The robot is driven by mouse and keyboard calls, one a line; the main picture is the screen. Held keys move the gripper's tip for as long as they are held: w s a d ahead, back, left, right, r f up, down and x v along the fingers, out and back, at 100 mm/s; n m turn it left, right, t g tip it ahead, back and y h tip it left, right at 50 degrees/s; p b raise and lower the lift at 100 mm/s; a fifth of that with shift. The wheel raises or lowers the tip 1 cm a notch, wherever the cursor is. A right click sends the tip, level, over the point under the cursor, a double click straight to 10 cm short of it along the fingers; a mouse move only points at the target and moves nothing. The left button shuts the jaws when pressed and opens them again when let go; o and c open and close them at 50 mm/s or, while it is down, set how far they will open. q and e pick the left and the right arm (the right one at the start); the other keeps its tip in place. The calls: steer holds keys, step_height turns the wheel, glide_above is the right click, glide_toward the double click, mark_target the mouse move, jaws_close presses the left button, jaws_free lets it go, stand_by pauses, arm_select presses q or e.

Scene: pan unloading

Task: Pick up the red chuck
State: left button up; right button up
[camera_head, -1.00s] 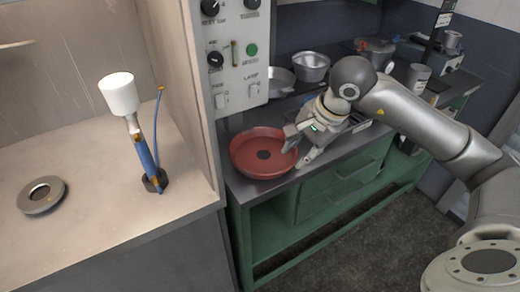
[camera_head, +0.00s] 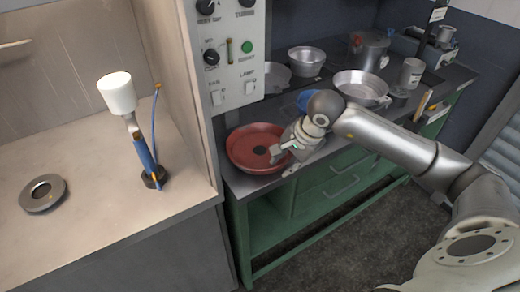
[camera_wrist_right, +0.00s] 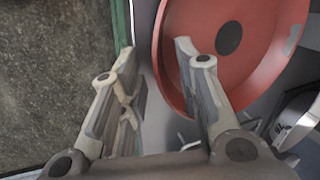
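The red chuck (camera_head: 246,143), a shallow round red dish with a dark centre hole, lies on the dark bench top near its front left corner. My right gripper (camera_head: 281,162) is at its right front rim, with its fingers apart. In the right wrist view the red chuck (camera_wrist_right: 270,55) fills the upper right. One finger of the open gripper (camera_wrist_right: 154,52) overlaps the dish and the other lies outside it, with the rim between them in the picture. I cannot tell whether they touch. My left gripper is not in view.
Metal pans (camera_head: 361,87) and a pot (camera_head: 306,61) stand farther back on the bench. A pale counter (camera_head: 95,205) on the left holds a white-topped blue tool (camera_head: 118,94) and a grey ring (camera_head: 42,192).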

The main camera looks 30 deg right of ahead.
jaws_close()
steer(key=shift+r, duration=0.1)
